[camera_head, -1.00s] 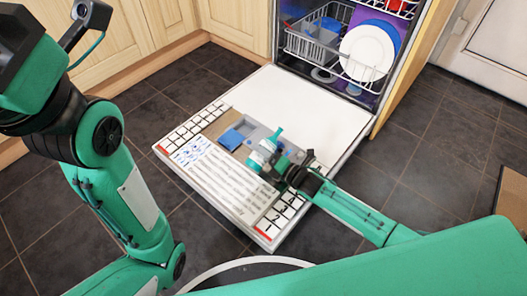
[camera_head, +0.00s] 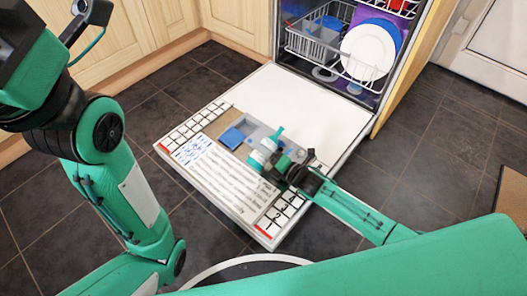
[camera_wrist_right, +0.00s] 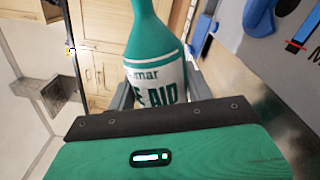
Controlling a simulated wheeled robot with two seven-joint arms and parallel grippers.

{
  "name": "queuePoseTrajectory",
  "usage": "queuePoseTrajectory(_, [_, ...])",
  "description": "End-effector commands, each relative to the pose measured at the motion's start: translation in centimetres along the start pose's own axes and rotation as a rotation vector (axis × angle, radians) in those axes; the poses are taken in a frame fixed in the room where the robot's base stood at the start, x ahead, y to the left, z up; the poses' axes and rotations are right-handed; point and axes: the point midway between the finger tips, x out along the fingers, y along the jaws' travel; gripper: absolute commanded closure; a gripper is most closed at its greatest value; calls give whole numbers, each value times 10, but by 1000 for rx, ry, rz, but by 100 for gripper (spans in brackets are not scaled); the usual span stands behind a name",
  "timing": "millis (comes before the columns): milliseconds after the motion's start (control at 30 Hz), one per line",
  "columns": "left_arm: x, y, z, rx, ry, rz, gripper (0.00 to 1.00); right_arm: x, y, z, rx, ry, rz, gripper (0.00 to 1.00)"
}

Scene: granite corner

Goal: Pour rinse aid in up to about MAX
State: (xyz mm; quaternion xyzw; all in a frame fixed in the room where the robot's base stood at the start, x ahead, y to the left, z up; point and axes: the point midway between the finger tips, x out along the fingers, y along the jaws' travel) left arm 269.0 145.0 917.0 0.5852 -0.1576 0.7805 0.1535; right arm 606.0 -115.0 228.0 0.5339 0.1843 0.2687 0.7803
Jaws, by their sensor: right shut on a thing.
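The rinse aid bottle (camera_head: 262,154), teal and white with a teal nozzle, is over the lowered dishwasher door (camera_head: 290,95). My right gripper (camera_head: 277,168) is shut on it. In the right wrist view the bottle (camera_wrist_right: 157,75) is between the fingers, part of its label reading "AID"; its tip is cut off at the top. The grey dispenser (camera_head: 256,132) with a blue lid (camera_head: 231,138) is in the door beside the bottle. Whether the nozzle touches it, and the liquid level, I cannot tell.
The open dishwasher holds a lower rack with a grey cutlery basket (camera_head: 313,45) and white plates (camera_head: 368,52). Wooden cabinets (camera_head: 120,25) stand at the left. Dark floor tiles (camera_head: 430,150) are clear around the door. A brown box (camera_head: 515,200) is at the right edge.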

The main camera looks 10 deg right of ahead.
Motion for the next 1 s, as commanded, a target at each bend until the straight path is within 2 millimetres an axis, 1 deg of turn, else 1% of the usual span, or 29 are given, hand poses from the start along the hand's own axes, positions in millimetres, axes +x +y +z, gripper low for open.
queuePoseTrajectory(33, [4, 0, 1, 0, 0, 0, 69, 0, 3, 1, 1, -1, 1, 80])
queuePoseTrajectory(200, [2, 0, 1, 1, 0, 0, 69, 0, 1, 1, 0, -1, 2, 80])
queuePoseTrajectory(333, [6, -1, 2, 1, -1, 0, 69, 1, 2, 0, 2, -1, 1, 80])
queuePoseTrajectory(567, [6, -1, 3, 3, -4, 2, 69, 0, 3, 2, -11, -1, 2, 80])
queuePoseTrajectory(667, [15, -2, 5, 3, -3, 2, 69, 0, 12, 11, -94, -2, 2, 80])
queuePoseTrajectory(767, [24, -2, 7, 2, -2, 1, 69, 0, 23, 24, -235, -2, 1, 80])
queuePoseTrajectory(900, [27, -2, 8, 1, -2, 1, 69, 0, 32, 38, -398, -1, 1, 80])
queuePoseTrajectory(1000, [28, -2, 8, 1, -2, 0, 69, 0, 34, 41, -448, 0, 1, 80])
